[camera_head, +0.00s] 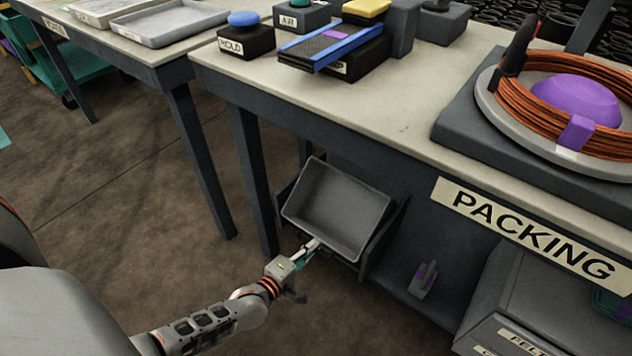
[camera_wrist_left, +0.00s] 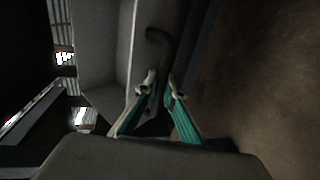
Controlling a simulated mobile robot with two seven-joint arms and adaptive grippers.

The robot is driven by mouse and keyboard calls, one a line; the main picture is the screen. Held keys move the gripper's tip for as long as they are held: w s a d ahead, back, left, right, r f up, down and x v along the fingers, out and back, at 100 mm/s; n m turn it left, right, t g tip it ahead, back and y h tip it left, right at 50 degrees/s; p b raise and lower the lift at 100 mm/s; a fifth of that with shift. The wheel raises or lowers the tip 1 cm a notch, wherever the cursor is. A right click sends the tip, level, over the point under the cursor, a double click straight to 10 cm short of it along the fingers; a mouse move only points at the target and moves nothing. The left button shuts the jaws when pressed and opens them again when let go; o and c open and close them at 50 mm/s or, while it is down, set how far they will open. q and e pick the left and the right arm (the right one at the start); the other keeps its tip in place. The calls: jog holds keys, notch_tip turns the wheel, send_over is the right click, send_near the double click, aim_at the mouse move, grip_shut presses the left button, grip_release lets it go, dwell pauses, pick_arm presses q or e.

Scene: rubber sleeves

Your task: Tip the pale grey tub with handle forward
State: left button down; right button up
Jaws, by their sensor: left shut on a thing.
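The pale grey tub (camera_head: 335,205) is under the packing table, with its open side towards the head camera. It is tilted, and the inside that shows looks empty. My left gripper (camera_head: 311,246) is at the tub's lower front edge, shut on its handle. In the left wrist view the dark, curved handle (camera_wrist_left: 160,38) runs down between the fingertips of my left gripper (camera_wrist_left: 160,90), and the tub's grey wall (camera_wrist_left: 98,45) is beside it. The gripper mostly hides the handle in the head view. My right gripper is out of view.
The packing table (camera_head: 400,120) overhangs the tub, and its leg (camera_head: 255,180) stands just left of it. The brown floor (camera_head: 130,200) at left is clear.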

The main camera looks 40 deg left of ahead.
pick_arm(q)
jog(key=shift+s+f, duration=0.2)
jog(key=shift+f, duration=0.1)
jog(key=c, duration=2.4)
grip_release()
jog(key=shift+w+r, duration=0.1)
jog(key=shift+r, duration=0.1)
jog(key=v, duration=1.2)
